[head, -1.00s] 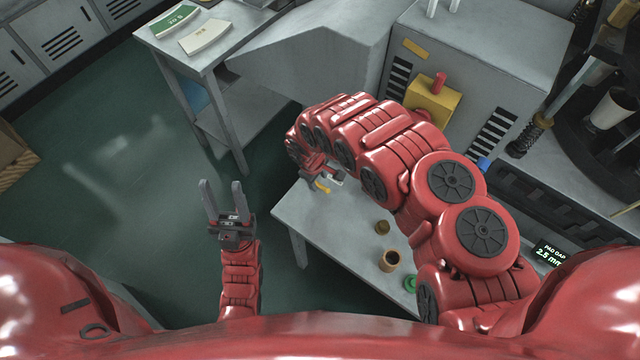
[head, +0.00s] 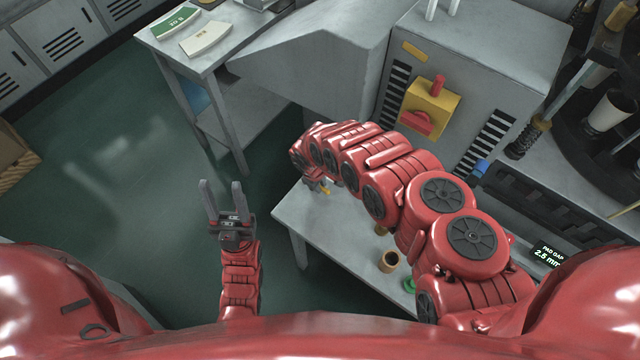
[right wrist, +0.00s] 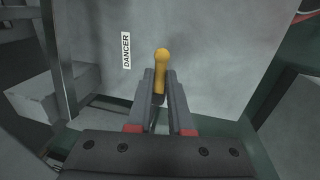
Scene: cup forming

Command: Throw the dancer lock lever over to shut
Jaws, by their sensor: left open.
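The dancer lock lever shows in the right wrist view as a yellow round-ended handle (right wrist: 162,60), beside a white label reading DANCER (right wrist: 126,50) on a grey panel. My right gripper (right wrist: 160,76) has its two fingers on either side of the handle, with the yellow end showing beyond the tips. I cannot tell whether the fingers press on it. In the head view a small bit of yellow (head: 325,190) shows by my right gripper, which is mostly hidden by my red arm. My left gripper (head: 222,196) is open and empty over the floor.
A grey table (head: 330,235) lies under my right arm, with a brown cup (head: 389,261) on it. A grey machine (head: 480,60) with a yellow block (head: 432,103) and red handle stands behind. Open green floor (head: 110,180) lies left.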

